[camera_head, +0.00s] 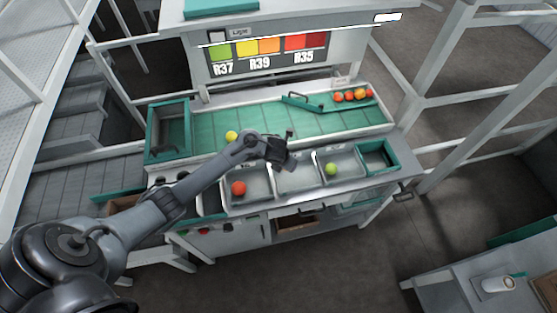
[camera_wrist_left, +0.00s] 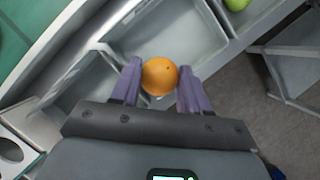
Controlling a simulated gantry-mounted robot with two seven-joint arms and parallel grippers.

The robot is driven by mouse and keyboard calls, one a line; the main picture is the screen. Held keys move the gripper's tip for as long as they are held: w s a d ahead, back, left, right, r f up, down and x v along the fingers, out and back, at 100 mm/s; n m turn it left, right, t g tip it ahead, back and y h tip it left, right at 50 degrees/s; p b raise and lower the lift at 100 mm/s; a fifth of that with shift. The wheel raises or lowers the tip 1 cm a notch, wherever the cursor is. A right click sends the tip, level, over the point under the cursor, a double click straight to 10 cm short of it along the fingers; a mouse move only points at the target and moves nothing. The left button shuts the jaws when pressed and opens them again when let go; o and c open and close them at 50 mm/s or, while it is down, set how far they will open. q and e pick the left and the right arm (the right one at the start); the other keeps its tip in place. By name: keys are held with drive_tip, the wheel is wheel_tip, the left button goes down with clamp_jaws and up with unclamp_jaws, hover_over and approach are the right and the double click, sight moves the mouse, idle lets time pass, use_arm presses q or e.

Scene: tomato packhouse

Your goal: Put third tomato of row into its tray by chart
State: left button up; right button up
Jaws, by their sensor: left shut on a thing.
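My left gripper (camera_head: 283,160) is over the trays. In the left wrist view (camera_wrist_left: 160,88) its fingers are shut on an orange tomato (camera_wrist_left: 160,76), which the gripper hides in the head view. The middle tray (camera_head: 297,185) looks empty. The left tray (camera_head: 262,199) holds a red tomato (camera_head: 238,188), and the right tray (camera_head: 345,177) holds a green tomato (camera_head: 331,169). The chart (camera_head: 266,54) shows R37 under green, R39 under yellow and orange, and R35 under red. The tray labels are too small to read. My right gripper is out of view.
A row of several orange-red tomatoes (camera_head: 352,96) lies at the right behind a green bar (camera_head: 300,99). A yellow tomato (camera_head: 231,135) sits at the front of the green belt (camera_head: 215,120). Green bins (camera_head: 168,128) flank the counter.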

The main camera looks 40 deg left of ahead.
sight(288, 179)
use_arm(q)
drive_tip(key=shift+w+a+f+b, duration=0.1)
drive_tip(key=shift+w+f+b, duration=0.05)
drive_tip(key=shift+f+b, duration=0.15)
wheel_tip(288, 179, down, 2)
drive_tip(key=shift+b, duration=1.1)
wheel_tip(288, 179, down, 7)
drive_tip(key=b, duration=0.6)
drive_tip(key=shift+f, duration=0.2)
drive_tip(key=shift+f, duration=0.1)
drive_tip(key=shift+f+b, duration=0.55)
drive_tip(key=shift+b, duration=0.1)
drive_tip(key=o, duration=0.8)
drive_tip(key=shift+c, duration=1.3)
